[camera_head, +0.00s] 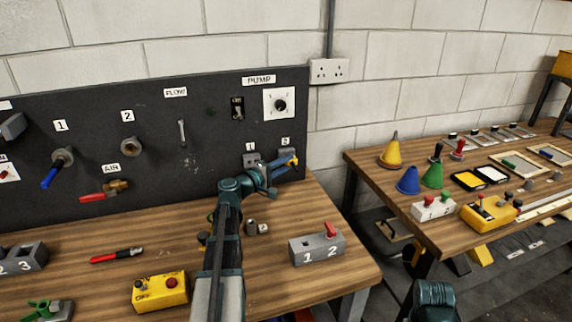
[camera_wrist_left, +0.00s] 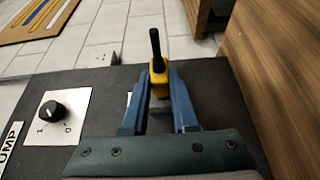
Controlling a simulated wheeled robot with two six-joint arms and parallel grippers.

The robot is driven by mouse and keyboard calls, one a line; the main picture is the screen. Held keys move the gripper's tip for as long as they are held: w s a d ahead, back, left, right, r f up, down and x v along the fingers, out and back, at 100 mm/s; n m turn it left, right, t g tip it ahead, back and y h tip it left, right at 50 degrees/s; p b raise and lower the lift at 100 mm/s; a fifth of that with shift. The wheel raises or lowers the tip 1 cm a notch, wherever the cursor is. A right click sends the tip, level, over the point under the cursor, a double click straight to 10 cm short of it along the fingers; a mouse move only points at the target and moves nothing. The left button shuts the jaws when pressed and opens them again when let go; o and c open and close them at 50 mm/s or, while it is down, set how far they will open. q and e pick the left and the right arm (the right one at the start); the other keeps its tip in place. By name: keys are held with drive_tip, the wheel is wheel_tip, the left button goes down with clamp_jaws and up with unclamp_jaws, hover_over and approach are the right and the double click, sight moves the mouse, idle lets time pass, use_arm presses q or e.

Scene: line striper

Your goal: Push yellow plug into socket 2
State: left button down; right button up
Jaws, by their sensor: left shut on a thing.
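The yellow plug (camera_head: 294,161) is held at the right end of the dark panel, close in front of socket 2 (camera_head: 286,153), under the "2" label. My left gripper (camera_head: 289,163) is shut on it. In the left wrist view the yellow plug (camera_wrist_left: 158,74) sits between the two blue fingers (camera_wrist_left: 160,92), with a black stem sticking out past it. Socket 2 is partly hidden by the gripper and plug, so I cannot tell how far the plug is in. Socket 1 (camera_head: 251,160) is just left of it.
The PUMP dial (camera_head: 280,104) and a black switch (camera_head: 237,107) are above the sockets. A grey block with a red plug (camera_head: 317,248) and a yellow OFF box (camera_head: 160,292) stand on the bench. A second table (camera_head: 385,185) with cones is at the right.

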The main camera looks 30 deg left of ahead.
use_arm(q)
drive_tip(key=shift+w+a, duration=0.45)
drive_tip(key=shift+a, duration=0.1)
drive_tip(key=shift+c, duration=1.4)
unclamp_jaws()
drive_tip(key=v, duration=0.7)
drive_tip(key=shift+s, duration=0.25)
drive_tip(key=shift+w, duration=0.15)
